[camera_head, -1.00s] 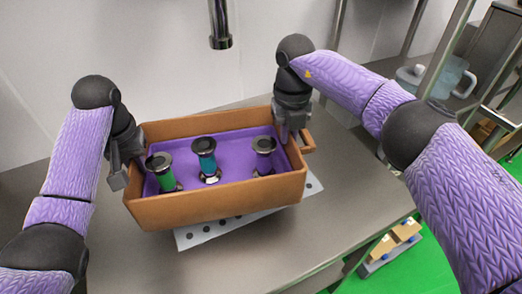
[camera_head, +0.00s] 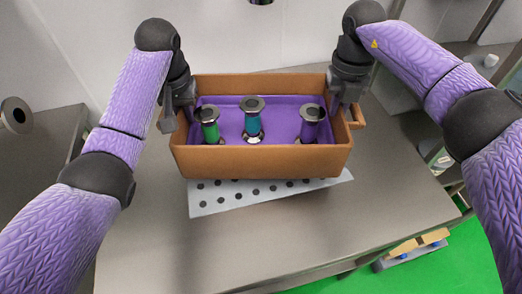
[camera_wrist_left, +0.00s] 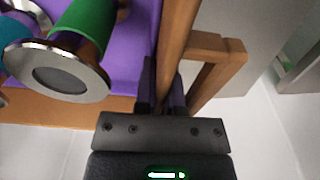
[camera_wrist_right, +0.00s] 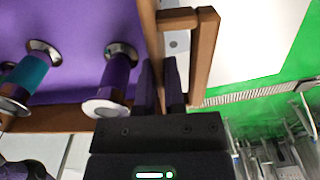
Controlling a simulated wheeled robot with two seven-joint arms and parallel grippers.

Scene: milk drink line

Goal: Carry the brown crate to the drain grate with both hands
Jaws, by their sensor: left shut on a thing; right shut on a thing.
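The brown crate (camera_head: 262,162) is level in the head view, with a purple lining inside. It holds a green (camera_head: 210,127), a teal (camera_head: 253,122) and a purple (camera_head: 310,127) spool-shaped piece with metal ends, all upright. My left gripper (camera_head: 181,110) is shut on the crate's left side wall, and my right gripper (camera_head: 343,103) on its right side wall, beside the handles. The wrist views show the fingers straddling these walls. The drain grate (camera_head: 215,202), a pale plate with dark holes, shows below the crate's front edge. The crate hides the rest. I cannot tell whether they touch.
The grey steel counter (camera_head: 290,235) is bare in front of the grate. A wall stands behind the crate, with a faucet end (camera_head: 261,2) at the top. A small rack with tan blocks (camera_head: 415,246) stands over the green floor at the right.

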